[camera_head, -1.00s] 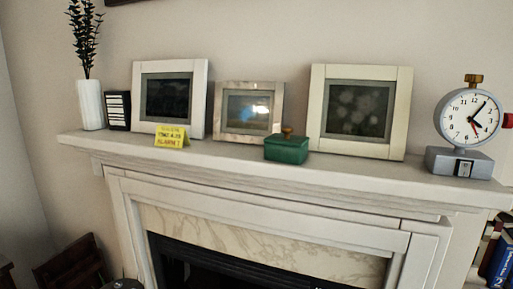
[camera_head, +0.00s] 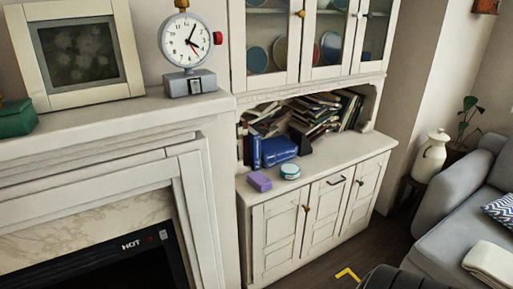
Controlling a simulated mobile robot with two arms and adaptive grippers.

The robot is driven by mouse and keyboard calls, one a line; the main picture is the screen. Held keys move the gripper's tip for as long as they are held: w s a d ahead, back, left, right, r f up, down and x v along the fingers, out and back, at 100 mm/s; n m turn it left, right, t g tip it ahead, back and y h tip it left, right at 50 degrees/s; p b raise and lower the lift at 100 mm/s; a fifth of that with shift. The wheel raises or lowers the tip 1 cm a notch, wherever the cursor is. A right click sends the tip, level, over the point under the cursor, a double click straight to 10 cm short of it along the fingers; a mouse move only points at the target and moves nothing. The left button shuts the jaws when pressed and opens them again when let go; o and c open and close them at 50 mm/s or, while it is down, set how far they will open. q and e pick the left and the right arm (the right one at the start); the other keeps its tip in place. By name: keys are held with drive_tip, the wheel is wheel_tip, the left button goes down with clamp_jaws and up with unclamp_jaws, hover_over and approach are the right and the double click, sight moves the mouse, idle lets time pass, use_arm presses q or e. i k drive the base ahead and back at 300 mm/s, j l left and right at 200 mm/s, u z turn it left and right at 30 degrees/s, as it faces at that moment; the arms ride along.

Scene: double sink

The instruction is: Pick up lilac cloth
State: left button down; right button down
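A small lilac item (camera_head: 259,181), which may be the folded lilac cloth, lies on the left front part of the white cabinet's counter (camera_head: 335,160). It looks like a small flat-topped block, and I cannot tell its material for sure. A round white and teal tin (camera_head: 290,171) stands close to its right.
Blue books (camera_head: 278,150) and a heap of other books (camera_head: 318,112) fill the shelf behind. A mantel (camera_head: 130,115) with a clock (camera_head: 190,45), frame and green box is at left. A grey sofa (camera_head: 450,215) stands right. Dark floor (camera_head: 335,262) shows between cabinet and sofa.

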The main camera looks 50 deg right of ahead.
sight(260, 181)
drive_tip(key=z, duration=1.55)
drive_tip(key=i+l+u, duration=0.15)
drive_tip(key=u, duration=0.35)
drive_tip(key=i+l+u, duration=0.1)
drive_tip(key=l+u, duration=0.15)
drive_tip(key=u, duration=0.2)
